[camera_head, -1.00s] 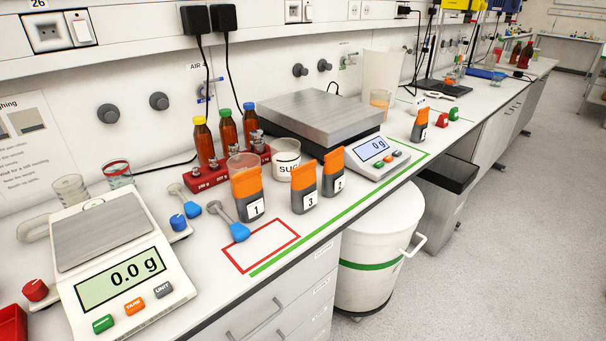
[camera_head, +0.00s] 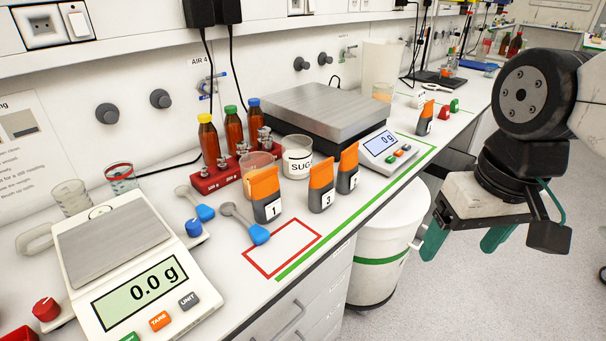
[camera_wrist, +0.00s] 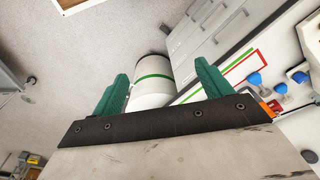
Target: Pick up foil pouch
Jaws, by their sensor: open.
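Several orange-topped dark grey pouches stand upright on the white bench in the head view. Pouch 1 (camera_head: 265,194) stands behind the red outlined rectangle (camera_head: 282,247), pouch 3 (camera_head: 321,187) is to its right, and a third pouch (camera_head: 347,170), its number unclear, is beside that. A fourth pouch (camera_head: 425,118) stands farther along, past the large scale. My gripper (camera_head: 466,241) is open and empty, off the bench over the floor side, right of the pouches. Its green fingers also show spread in the wrist view (camera_wrist: 160,75), with a white bin beyond them.
A small balance (camera_head: 140,262) stands front left, and a large scale (camera_head: 325,112) behind the pouches. A red rack (camera_head: 215,179) of brown bottles, a SUGAR cup (camera_head: 297,157) and blue-handled scoops (camera_head: 258,234) crowd pouch 1. A white bin (camera_head: 376,258) stands below the bench edge.

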